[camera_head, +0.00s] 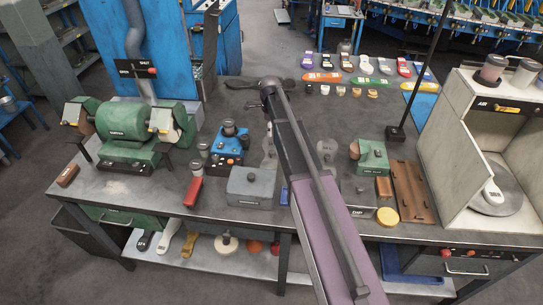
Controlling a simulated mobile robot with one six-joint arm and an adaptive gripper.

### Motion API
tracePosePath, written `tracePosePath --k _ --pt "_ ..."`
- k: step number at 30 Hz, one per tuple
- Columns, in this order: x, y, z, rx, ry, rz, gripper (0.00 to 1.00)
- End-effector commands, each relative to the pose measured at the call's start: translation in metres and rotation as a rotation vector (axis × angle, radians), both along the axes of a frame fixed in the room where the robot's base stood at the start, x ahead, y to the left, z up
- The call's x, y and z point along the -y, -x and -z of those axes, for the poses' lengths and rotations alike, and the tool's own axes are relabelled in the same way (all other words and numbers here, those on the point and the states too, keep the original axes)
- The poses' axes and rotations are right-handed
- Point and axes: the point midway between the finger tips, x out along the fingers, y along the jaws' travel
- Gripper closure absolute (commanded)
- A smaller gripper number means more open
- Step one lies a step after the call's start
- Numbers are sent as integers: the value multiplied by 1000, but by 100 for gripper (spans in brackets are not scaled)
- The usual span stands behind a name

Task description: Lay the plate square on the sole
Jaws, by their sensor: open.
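My gripper (262,106) is at the far end of my arm, over the back middle of the bench. It is small and dark here, and its jaws are open with nothing seen between them. A white sole-shaped piece (491,191) lies on the round grey turntable (510,198) inside the booth at the right. My gripper is well to the left of it and apart from it. I cannot tell for sure which thing is the plate. A flat brown board (422,207) lies on the bench just left of the booth. My arm hides part of the bench middle.
A green grinder (131,124) stands at left on the bench (115,187). A blue device (228,146) and grey box (250,187) stand left of my arm. A black post (396,133) rises near the booth (447,130). Several coloured sole shapes (323,77) lie behind.

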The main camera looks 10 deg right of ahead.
Motion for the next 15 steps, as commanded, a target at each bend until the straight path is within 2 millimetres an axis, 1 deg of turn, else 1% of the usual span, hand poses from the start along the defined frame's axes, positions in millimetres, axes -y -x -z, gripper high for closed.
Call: tracePosePath --k 1,15 --pt "0 0 7 0 0 0 21" --pt "0 0 44 0 0 0 21"
